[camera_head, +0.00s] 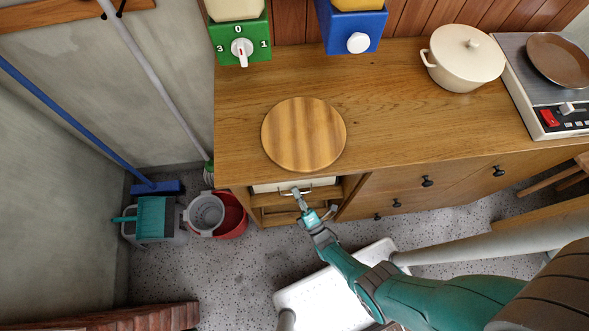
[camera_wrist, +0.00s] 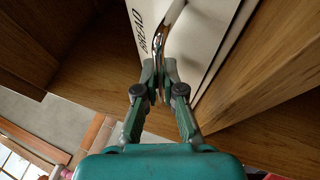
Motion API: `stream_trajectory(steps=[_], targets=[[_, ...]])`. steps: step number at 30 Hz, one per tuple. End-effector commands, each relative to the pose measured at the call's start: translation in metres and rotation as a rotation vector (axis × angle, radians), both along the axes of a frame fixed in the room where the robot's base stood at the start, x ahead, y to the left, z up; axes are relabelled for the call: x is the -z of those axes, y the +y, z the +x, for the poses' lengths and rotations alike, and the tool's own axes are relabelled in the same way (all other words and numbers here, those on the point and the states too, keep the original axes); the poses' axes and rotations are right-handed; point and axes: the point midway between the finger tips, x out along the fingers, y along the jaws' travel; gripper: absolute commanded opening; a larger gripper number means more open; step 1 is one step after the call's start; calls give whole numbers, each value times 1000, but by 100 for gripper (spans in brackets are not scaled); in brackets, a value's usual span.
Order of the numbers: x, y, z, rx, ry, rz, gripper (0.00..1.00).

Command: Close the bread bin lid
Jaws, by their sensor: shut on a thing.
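The cream bread bin (camera_head: 265,188) sits in an open niche of the wooden cabinet, below the countertop edge. In the wrist view its cream lid (camera_wrist: 210,35) fills the upper middle and carries the word BREAD. A curved metal handle (camera_wrist: 178,46) stands out from the lid. My gripper (camera_head: 299,195) reaches into the niche front from below. In the wrist view my gripper (camera_wrist: 160,78) has its two fingers closed around the handle. The countertop hides most of the bin in the head view, so I cannot tell how far the lid is open.
The wooden countertop (camera_head: 400,130) overhangs the niche, with a round board (camera_head: 303,134) above it. A cabinet door (camera_head: 331,212) with a handle stands beside the niche. A red bucket (camera_head: 233,217) and a grey bucket (camera_head: 205,213) stand on the floor to the left.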

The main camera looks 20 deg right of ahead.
Motion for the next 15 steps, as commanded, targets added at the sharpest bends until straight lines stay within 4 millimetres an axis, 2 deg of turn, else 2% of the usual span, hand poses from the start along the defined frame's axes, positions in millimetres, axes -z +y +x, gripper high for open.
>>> stream_trajectory(steps=[15], targets=[[9,0,-10,0,7,-2,0]])
